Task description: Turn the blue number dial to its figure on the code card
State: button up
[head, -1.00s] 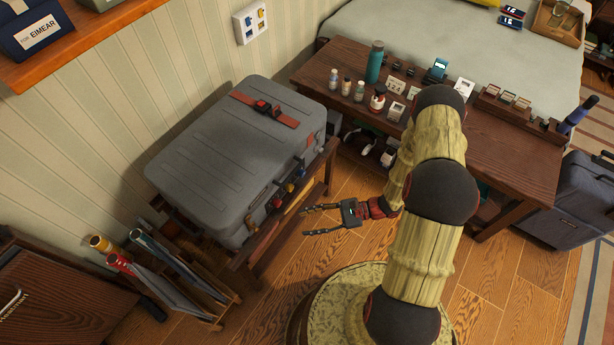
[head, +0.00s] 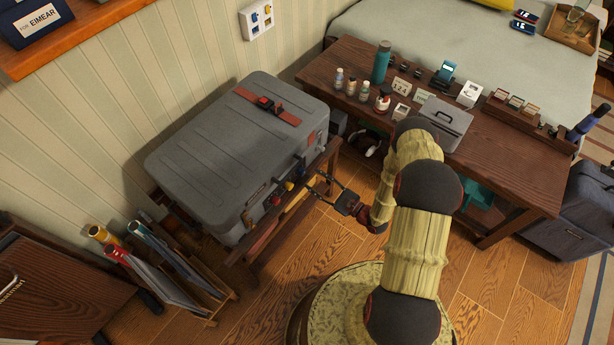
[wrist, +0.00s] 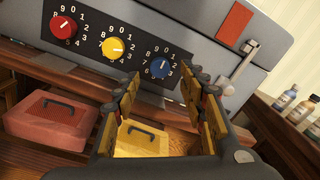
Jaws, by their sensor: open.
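The grey suitcase (head: 225,150) lies on a wooden rack, its dial side facing my gripper (head: 317,186). In the wrist view the blue dial (wrist: 160,67) is the rightmost of three, with figures printed around it. Its exact setting is too small to read surely. My gripper (wrist: 163,82) is open and empty. Its two fingers spread to the left and right of the blue dial in the picture, apparently short of it. Small white cards (head: 400,86) with figures stand on the table; I cannot tell which is the code card.
The red dial (wrist: 62,27) and yellow dial (wrist: 112,47) sit left of the blue one. A latch (wrist: 248,60) is at right. Red (wrist: 50,120) and yellow (wrist: 140,140) boxes lie below. The wooden table (head: 500,165) with bottles stands close to my arm.

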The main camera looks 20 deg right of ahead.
aim_at(304, 174)
jog(key=shift+b+x, duration=0.55)
jog(key=shift+x, duration=1.75)
jog(key=c, duration=0.3)
jog(key=c, duration=0.8)
